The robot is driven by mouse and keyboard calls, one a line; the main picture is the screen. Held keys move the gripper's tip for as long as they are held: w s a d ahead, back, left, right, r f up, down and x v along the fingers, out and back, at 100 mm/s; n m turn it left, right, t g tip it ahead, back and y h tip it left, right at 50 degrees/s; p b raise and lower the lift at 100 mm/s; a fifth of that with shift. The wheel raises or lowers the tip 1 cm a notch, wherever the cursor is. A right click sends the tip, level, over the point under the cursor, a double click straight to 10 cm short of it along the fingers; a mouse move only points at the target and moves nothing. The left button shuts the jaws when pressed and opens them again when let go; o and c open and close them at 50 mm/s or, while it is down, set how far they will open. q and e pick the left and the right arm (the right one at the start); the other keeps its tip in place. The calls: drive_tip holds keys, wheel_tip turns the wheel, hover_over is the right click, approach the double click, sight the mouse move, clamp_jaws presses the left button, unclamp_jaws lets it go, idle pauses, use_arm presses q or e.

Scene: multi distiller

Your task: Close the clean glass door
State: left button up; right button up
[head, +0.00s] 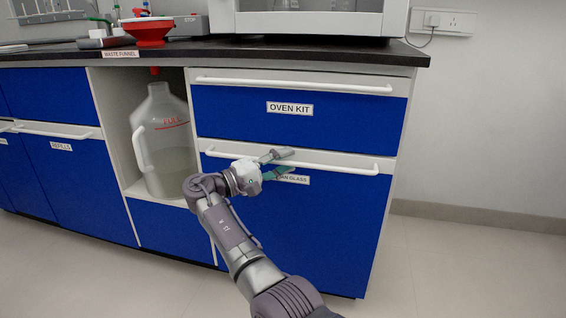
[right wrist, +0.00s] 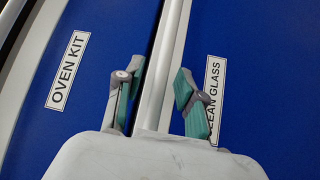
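The clean glass door (head: 318,230) is the lower blue front of the right cabinet, with a part-hidden label and a white bar handle (head: 340,168) along its top. It looks flush or nearly so; I cannot tell whether a small gap remains. My right gripper (head: 284,162) is at this handle, left of its middle. In the right wrist view the handle (right wrist: 166,70) runs between the two spread fingers (right wrist: 160,98), and the door (right wrist: 265,60) is on the right. The fingers are not clamped on the bar. My left gripper is out of view.
The oven kit drawer (head: 350,120) above looks closed, with its own bar handle (head: 300,86). A large waste bottle (head: 165,145) stands in the open bay to the left, below a red funnel (head: 148,30). The floor (head: 460,265) to the right is clear.

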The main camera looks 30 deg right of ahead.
drive_tip(key=shift+a, duration=0.15)
drive_tip(key=a+f, duration=0.1)
drive_tip(key=a, duration=1)
drive_tip(key=shift+s+a+f, duration=0.25)
drive_tip(key=shift+a+f, duration=0.05)
drive_tip(key=shift+f, duration=0.05)
